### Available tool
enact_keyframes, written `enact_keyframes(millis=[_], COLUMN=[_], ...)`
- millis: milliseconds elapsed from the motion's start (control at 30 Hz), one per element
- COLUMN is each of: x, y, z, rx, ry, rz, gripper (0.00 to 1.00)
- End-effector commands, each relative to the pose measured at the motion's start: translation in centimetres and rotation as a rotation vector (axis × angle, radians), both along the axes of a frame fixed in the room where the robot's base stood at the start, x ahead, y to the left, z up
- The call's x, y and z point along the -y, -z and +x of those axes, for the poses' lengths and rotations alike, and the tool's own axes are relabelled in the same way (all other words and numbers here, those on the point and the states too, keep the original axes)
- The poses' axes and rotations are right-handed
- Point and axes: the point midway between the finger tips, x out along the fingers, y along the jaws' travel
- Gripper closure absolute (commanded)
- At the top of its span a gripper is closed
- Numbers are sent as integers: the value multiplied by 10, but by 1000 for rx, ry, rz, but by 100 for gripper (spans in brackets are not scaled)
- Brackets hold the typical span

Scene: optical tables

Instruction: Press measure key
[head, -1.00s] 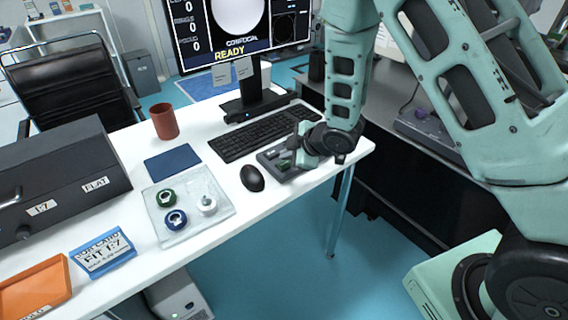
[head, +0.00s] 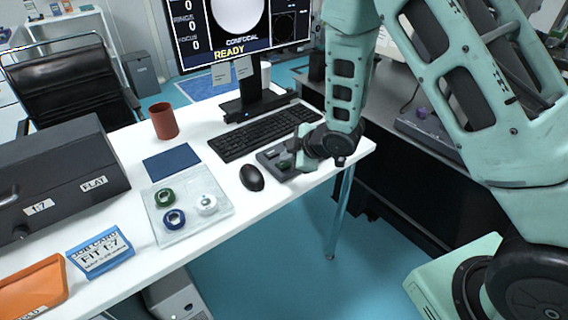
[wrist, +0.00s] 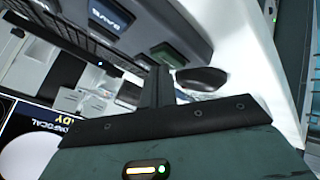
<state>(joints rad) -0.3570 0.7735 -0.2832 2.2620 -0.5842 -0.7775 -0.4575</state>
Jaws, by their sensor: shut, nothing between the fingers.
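The keypad (head: 268,158) lies on the white table's right end, between the keyboard and my wrist. In the wrist view it shows upside down, with a dark blue key (wrist: 108,14) whose lettering seems to read SAVE and a green key (wrist: 168,54). The green key also shows in the head view (head: 285,164). I cannot read a measure label on any key. My gripper (wrist: 160,85) is shut and empty, its fingertips close to the green key; I cannot tell whether they touch it. In the head view my wrist hides part of the keypad.
The black mouse (head: 252,177) is left of the keypad, and the keyboard (head: 262,132) lies behind it. The monitor (head: 240,35) shows READY. A clear tray (head: 190,228) with rings and a blue mat (head: 171,164) lie farther left. The table's front edge is close.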

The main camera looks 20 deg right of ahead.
Motion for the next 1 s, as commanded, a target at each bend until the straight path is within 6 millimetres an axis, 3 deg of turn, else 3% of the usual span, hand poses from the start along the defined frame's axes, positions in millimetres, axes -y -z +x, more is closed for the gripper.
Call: enact_keyframes(millis=[700,1000], x=[0,0], y=[6,-7], z=[0,0], rx=[-1,0], ry=[0,0], rz=[-1,0], gripper=[100,100])
